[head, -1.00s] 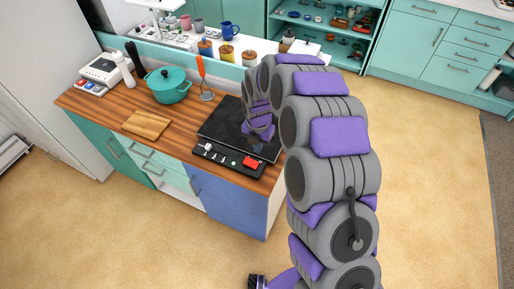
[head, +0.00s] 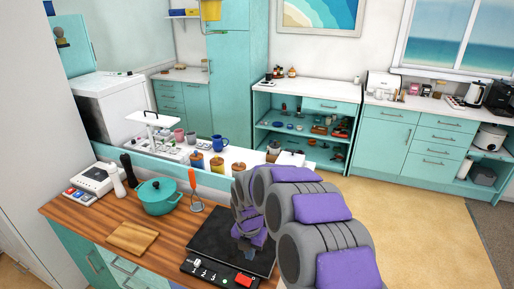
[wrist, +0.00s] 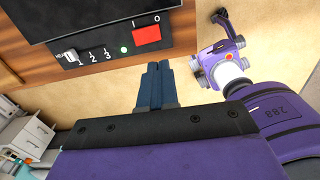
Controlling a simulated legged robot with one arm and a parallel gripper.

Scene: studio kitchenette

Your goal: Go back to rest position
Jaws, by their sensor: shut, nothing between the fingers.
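My gripper (wrist: 154,82) shows in the wrist view with its two dark blue fingers together and nothing between them. It is beside the front edge of the wooden counter, near the control panel (wrist: 100,53) with its red switch (wrist: 147,34) and a small green light. In the head view my arm reaches over the right end of the counter, beside the black cooktop (head: 215,243). The wrist view also shows part of my own purple body at the right.
A teal pot (head: 158,198), a cutting board (head: 132,238), an orange-handled utensil (head: 194,190) and a white device (head: 97,178) stand on the wooden counter (head: 75,212). Shelves and teal cabinets (head: 386,147) line the back. Tan floor (head: 400,215) is open at right.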

